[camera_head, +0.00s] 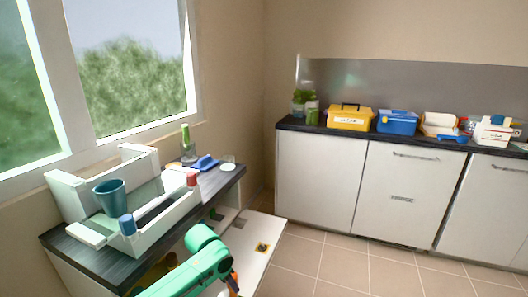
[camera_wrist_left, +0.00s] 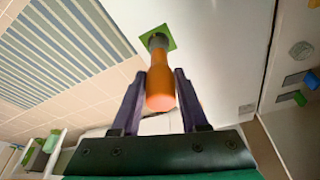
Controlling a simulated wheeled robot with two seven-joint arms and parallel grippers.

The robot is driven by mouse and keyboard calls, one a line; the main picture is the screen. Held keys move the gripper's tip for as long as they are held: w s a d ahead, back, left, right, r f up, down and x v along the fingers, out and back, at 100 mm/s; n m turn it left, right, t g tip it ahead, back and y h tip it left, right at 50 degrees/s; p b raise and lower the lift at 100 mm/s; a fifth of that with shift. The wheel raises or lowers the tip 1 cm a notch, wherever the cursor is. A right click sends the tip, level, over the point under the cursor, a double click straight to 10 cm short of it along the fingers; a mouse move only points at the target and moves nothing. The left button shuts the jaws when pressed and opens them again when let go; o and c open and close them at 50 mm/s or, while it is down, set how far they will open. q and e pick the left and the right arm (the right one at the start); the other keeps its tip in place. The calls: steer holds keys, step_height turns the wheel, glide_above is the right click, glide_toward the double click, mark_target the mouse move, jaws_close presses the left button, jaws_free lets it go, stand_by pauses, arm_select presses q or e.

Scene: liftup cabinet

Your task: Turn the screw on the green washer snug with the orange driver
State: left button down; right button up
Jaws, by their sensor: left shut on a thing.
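My left gripper (camera_wrist_left: 160,82) is shut on the orange driver (camera_wrist_left: 160,88), with one dark purple finger on each side of its handle. The driver's far end points at the green washer (camera_wrist_left: 171,41), a flat green square on a white panel (camera_wrist_left: 220,50). A grey round part sits between the driver and the washer; I cannot tell whether it is the screw head or the driver's end, or whether they touch. In the head view, a bit of the orange driver (camera_head: 233,283) shows beside my green left arm, low in the picture. The green washer is hidden there. My right gripper is not in view.
In the head view, the white panel (camera_head: 250,232) carries a yellow square with a dark centre (camera_head: 262,247). A dark counter (camera_head: 100,262) above it holds a white tray (camera_head: 185,205) and a teal cup (camera_head: 110,195). Tiled floor (camera_head: 340,270) is clear to the right.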

arm_select(q)
steer(key=shift+c, duration=1.8)
jaws_free()
steer(key=shift+c, duration=0.4)
step_height(320, 180, up, 6)
steer(key=p, duration=0.7)
steer(key=shift+r, duration=0.1)
